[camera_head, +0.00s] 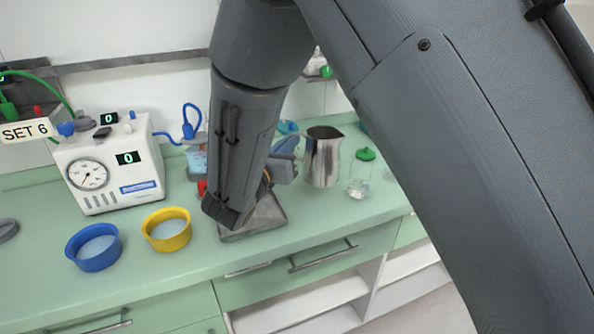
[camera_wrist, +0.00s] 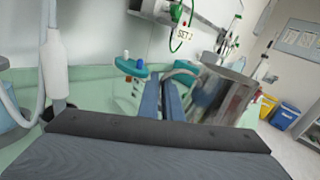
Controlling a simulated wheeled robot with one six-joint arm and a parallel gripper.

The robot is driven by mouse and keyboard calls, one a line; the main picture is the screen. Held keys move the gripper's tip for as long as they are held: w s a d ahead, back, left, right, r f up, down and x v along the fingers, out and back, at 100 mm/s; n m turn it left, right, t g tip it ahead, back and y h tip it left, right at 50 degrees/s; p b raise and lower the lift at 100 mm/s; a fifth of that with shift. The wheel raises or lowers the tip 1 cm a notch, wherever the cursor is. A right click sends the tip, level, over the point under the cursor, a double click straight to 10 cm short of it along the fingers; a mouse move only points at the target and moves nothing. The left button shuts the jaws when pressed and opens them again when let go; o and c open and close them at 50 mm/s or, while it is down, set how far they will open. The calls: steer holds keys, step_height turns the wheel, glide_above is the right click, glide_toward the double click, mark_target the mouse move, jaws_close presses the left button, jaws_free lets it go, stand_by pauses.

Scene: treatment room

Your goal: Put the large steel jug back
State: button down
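The large steel jug (camera_head: 322,160) is upright at the right part of the green counter, its spout to the right. In the wrist view the jug (camera_wrist: 228,98) looks tilted, right of my fingers, with its curved handle reaching toward them. My gripper (camera_head: 285,163) is at the jug's left side, partly behind my arm. In the wrist view the two fingers of my gripper (camera_wrist: 162,98) are close together around the handle. Whether the jug's base touches the counter is hard to tell.
A glass jar with a green lid (camera_head: 360,174) stands just right of the jug. A grey metal plate (camera_head: 262,222) lies in front of my gripper. A blue bowl (camera_head: 95,248), a yellow bowl (camera_head: 167,229) and a white gauge unit (camera_head: 110,168) occupy the left. The front counter edge is clear.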

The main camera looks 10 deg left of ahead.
steer(key=shift+f+p, duration=0.45)
steer(key=shift+f, duration=2.55)
steer(key=shift+f, duration=0.15)
steer(key=c, duration=1.9)
jaws_free()
steer(key=shift+c, duration=0.2)
steer(key=b+v, duration=0.2)
steer(key=v, duration=1)
